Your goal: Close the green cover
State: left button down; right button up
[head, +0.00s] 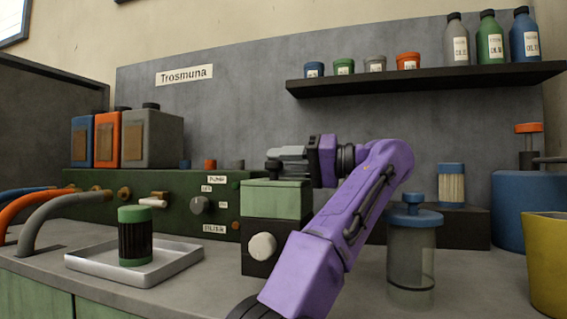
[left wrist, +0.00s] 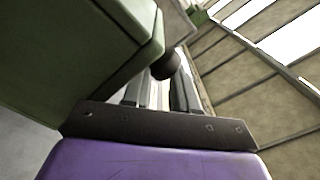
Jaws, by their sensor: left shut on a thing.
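The green cover (head: 277,200) sits on a dark box with a round pale knob (head: 262,247) on its front, right of the middle of the counter. My left gripper (head: 280,158) reaches in from the right at the top of the green cover. In the left wrist view, the green cover (left wrist: 70,55) fills the upper left. A dark round knob (left wrist: 166,65) beside its edge lies between the tips of my left fingers (left wrist: 160,92), which are shut on it. Whether the cover is fully down is hard to tell. My right gripper is out of view.
A green panel (head: 185,190) with knobs and hoses stands to the left. A metal tray (head: 90,262) holds a green-capped filter (head: 135,235). A clear jar (head: 411,250) stands right of my arm, with a yellow bucket (head: 545,265) further right. A shelf (head: 425,80) hangs above.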

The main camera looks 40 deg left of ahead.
pick_arm(q)
jog(key=c, duration=0.7)
grip_release()
notch_tip(320, 180, up, 4)
jog(key=p, duration=0.4)
jog(key=s+d+r, duration=0.8)
jog(key=s+r, duration=0.1)
jog(key=s, duration=0.2)
jog(key=shift+s+d+r+b, duration=0.2)
jog(key=shift+d+b, duration=0.1)
jog(key=shift+d, duration=0.1)
jog(key=shift+w+r, duration=0.1)
